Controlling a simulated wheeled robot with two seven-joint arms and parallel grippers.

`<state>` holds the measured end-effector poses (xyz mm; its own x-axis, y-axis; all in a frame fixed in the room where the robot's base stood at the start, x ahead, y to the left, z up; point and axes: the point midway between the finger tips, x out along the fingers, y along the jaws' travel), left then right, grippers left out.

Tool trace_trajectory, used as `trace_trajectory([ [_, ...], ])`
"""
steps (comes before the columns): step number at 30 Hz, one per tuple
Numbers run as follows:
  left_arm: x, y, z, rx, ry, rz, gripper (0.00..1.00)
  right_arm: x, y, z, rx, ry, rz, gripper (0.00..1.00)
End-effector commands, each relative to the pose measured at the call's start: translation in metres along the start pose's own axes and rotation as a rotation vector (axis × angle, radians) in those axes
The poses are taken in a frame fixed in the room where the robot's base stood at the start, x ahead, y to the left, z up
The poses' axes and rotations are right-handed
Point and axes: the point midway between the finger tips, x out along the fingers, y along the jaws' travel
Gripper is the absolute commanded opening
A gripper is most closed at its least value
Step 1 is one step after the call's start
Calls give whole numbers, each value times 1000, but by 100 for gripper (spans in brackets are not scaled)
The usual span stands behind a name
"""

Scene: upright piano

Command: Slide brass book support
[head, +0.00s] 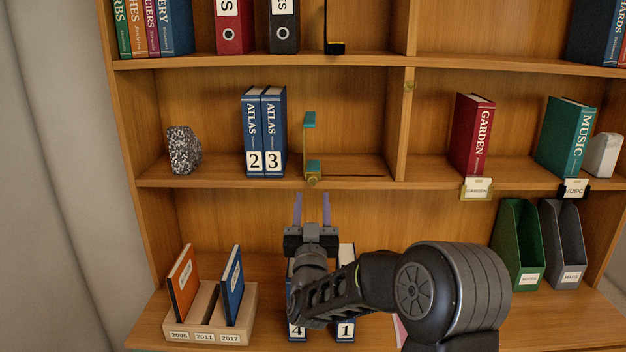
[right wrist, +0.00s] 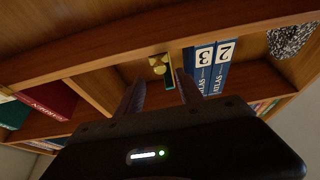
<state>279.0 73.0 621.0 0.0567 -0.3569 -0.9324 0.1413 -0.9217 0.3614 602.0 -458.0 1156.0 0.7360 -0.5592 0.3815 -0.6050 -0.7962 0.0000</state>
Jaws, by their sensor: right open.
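The brass book support (head: 304,146) stands on the middle shelf, just right of the two blue atlas volumes 2 and 3 (head: 263,132). It is a thin upright with a teal pad at the top, another at its base, and a round brass knob (head: 313,181) at the shelf's front edge. My right gripper (head: 312,207) is open and empty, below and in front of the knob, fingers pointing at the shelf. In the right wrist view the knob (right wrist: 158,65) shows beyond and between the open fingers, apart from them. My left gripper is not in view.
A dark slot (head: 355,176) runs right from the support along the shelf, with clear room up to the vertical divider (head: 399,130). A speckled stone (head: 183,150) stands left of the atlases. Volumes 4 and 1 (head: 345,328) stand below, partly hidden by my arm.

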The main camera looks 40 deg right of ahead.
Motion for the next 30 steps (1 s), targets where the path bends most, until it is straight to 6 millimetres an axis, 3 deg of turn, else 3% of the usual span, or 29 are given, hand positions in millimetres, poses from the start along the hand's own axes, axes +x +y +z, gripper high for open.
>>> trace_trajectory([
  [15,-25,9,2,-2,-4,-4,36,68,0,-2,-1,1,1,44],
  [26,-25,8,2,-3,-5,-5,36,75,0,0,0,0,1,44],
  [30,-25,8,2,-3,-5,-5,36,75,0,0,0,0,0,34],
])
